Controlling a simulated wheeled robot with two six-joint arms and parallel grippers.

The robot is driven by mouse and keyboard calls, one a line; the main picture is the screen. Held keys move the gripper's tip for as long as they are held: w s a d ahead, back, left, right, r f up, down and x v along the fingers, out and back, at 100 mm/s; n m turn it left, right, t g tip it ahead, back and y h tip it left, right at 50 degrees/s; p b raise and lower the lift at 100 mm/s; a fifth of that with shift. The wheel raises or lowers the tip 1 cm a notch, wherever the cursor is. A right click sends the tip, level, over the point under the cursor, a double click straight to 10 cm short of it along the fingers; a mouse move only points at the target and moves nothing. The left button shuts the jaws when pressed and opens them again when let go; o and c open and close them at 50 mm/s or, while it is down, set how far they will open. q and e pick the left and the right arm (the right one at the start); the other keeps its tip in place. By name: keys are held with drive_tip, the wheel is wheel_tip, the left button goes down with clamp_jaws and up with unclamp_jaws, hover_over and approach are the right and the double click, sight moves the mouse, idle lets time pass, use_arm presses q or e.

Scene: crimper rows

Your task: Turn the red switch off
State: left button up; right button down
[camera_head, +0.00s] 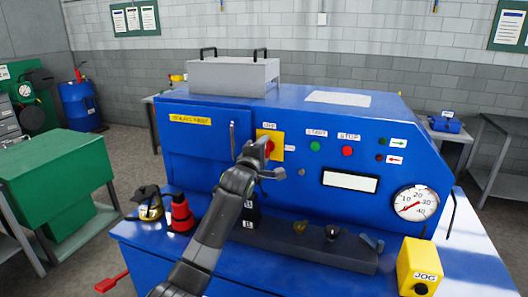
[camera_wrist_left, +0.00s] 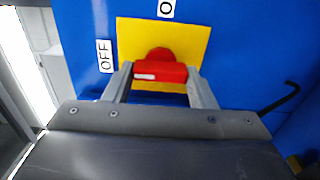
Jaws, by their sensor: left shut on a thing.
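The red switch (camera_wrist_left: 160,71) sits on a yellow plate (camera_wrist_left: 195,38) on the blue machine's front. In the left wrist view its handle bar lies level, with a white mark on its left part, the side of the OFF label (camera_wrist_left: 105,56). A second label (camera_wrist_left: 166,8), partly cut off, stands above the plate there. My left gripper (camera_wrist_left: 160,82) is shut on the switch, a finger at each end of the bar. In the head view my left gripper (camera_head: 262,168) covers part of the yellow plate (camera_head: 277,140). My right gripper is not in view.
The blue machine (camera_head: 395,130) also carries a green button (camera_head: 315,147), a red button (camera_head: 347,151) and a gauge (camera_head: 416,203). A red-and-black object (camera_head: 181,214) and a yellow JOG box (camera_head: 418,265) stand on the ledge. A dark bar (camera_head: 325,248) lies below the panel.

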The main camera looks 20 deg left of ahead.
use_arm(q)
drive_tip(key=o, duration=1)
drive_tip(key=shift+s+a+b, duration=0.2)
drive_tip(key=shift+s+b, duration=1)
drive_tip(key=shift+s, duration=3.15)
drive_tip(key=shift+s+a+b, duration=0.15)
drive_tip(key=shift+s+b, duration=1.05)
drive_tip(key=shift+s, duration=3.15)
drive_tip(key=shift+f, duration=0.1)
